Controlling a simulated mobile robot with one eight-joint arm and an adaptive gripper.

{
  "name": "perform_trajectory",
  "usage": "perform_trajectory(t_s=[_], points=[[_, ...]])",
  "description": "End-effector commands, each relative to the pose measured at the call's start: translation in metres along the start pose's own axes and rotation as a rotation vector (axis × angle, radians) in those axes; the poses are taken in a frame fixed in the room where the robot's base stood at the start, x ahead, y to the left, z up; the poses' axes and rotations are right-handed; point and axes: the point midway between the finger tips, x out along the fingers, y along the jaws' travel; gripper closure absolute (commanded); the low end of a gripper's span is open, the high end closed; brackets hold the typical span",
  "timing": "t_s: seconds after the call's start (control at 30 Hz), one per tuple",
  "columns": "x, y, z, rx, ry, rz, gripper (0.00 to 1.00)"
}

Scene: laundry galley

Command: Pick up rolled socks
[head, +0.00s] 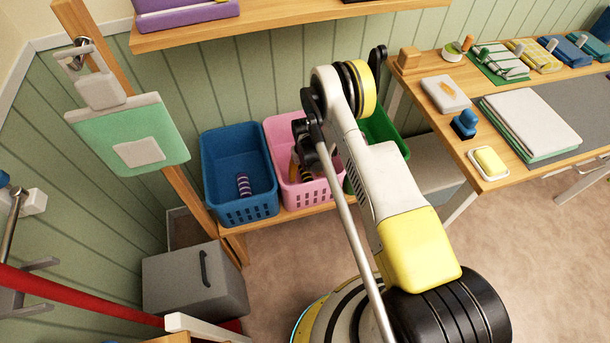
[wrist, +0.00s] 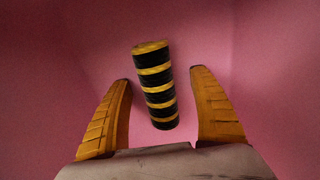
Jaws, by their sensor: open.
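A rolled pair of socks (wrist: 155,85), striped black and yellow, lies in the pink basket (wrist: 50,40) in the wrist view. My gripper (wrist: 160,82) is open, with one orange finger on each side of the roll. Gaps show between the fingers and the roll; I cannot tell its height above the basket floor. In the head view, the pink basket (head: 280,127) stands on a low wooden shelf, and my arm hides much of its inside. Another roll, purple striped (head: 243,186), lies in the blue basket (head: 209,150) to the left.
A green basket (head: 385,130) stands right of the pink one, partly behind my arm. A wooden table (head: 520,155) with folded cloths (head: 530,120) and a yellow soap bar (head: 490,161) is at the right. A grey box (head: 195,280) sits on the floor at the left.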

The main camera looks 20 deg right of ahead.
Motion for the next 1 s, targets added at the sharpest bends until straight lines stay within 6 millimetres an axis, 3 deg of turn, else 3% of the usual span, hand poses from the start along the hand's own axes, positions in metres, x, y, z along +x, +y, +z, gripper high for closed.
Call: perform_trajectory(t_s=[0.07,0.23,0.27,0.67,1.0], points=[[-0.001,0.000,0.000,0.000,0.000,0.000,0.33],[-0.001,0.000,0.000,0.000,0.000,0.000,0.85],[-0.001,0.000,0.000,0.000,0.000,0.000,0.88],[-0.008,0.000,0.000,0.000,0.000,0.000,0.88],[-0.077,0.000,0.000,0.000,0.000,0.000,0.88]])
